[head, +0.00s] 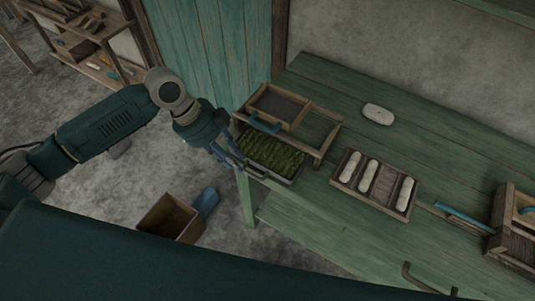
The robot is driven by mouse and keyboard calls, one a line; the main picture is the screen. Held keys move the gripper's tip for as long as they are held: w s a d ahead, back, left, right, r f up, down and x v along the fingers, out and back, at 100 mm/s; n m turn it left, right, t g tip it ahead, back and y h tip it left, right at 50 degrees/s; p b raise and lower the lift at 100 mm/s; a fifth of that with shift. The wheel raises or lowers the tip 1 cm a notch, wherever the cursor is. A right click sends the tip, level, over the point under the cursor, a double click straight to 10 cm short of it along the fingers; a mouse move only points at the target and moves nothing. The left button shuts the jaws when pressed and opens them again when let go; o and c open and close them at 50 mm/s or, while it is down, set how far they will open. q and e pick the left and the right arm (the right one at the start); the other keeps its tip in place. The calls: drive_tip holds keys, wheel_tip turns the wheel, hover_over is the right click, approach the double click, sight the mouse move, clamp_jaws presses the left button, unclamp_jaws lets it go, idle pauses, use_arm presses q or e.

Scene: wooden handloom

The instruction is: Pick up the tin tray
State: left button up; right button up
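The tin tray (289,179) is a grey metal tray filled with a dark green, leafy-looking mass. It sits at the left end of the green bench, at the front of a wooden frame. My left gripper (232,160) is at the tray's left front side, close to the rim and a small dark handle. Its bluish fingers are small and dark here, so I cannot tell whether they touch the tray or how far apart they are. My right gripper is out of view.
The wooden frame (326,146) rises behind and beside the tray, with a blue-handled tool (265,125) on it. A wooden tray (376,199) with pale rolls stands to the right. A white lump (378,114) lies behind. An open box (170,219) is on the floor.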

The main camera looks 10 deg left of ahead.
sight(247, 172)
use_arm(q)
drive_tip(key=p+x, duration=0.1)
drive_tip(key=x, duration=0.5)
drive_tip(key=shift+d+r+p, duration=0.1)
drive_tip(key=shift+d+p, duration=0.15)
drive_tip(key=shift+p, duration=0.1)
drive_tip(key=shift+d+f, duration=0.2)
drive_tip(key=shift+f, duration=0.4)
clamp_jaws()
